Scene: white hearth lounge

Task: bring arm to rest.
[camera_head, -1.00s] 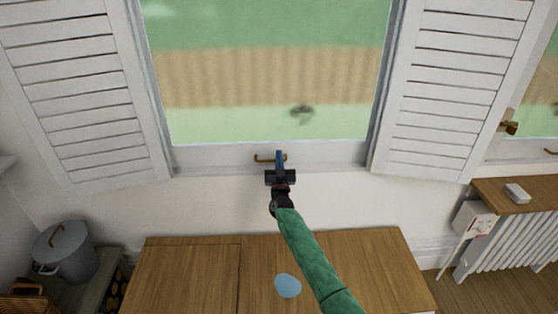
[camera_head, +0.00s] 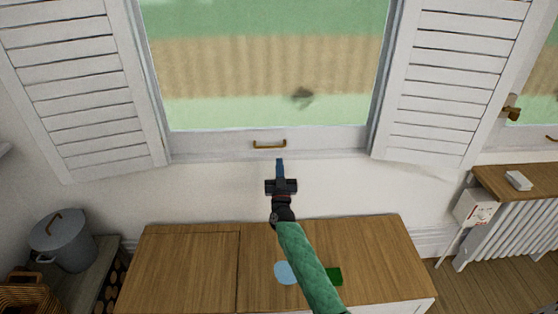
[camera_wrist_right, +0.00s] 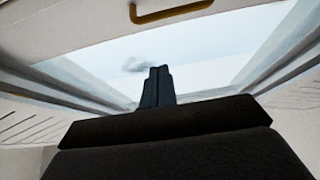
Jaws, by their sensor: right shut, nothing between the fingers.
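My right gripper (camera_head: 280,168) is shut and empty in the head view, its fingers pointing up toward the window. It stands below the brass handle (camera_head: 269,144) on the window's lower frame, apart from it in the picture. The green-sleeved right arm reaches up over the wooden cabinet top. In the right wrist view the closed fingers (camera_wrist_right: 157,86) stand side by side, with the brass handle (camera_wrist_right: 170,12) above them at the top edge. My left gripper is not in view.
White shutters (camera_head: 70,90) flank the window. The wooden cabinet top (camera_head: 180,270) bears a light blue disc (camera_head: 286,272) and a green block (camera_head: 334,276), both partly behind my arm. A grey pot (camera_head: 63,242) stands at left. A radiator (camera_head: 515,235) under a wooden shelf is at right.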

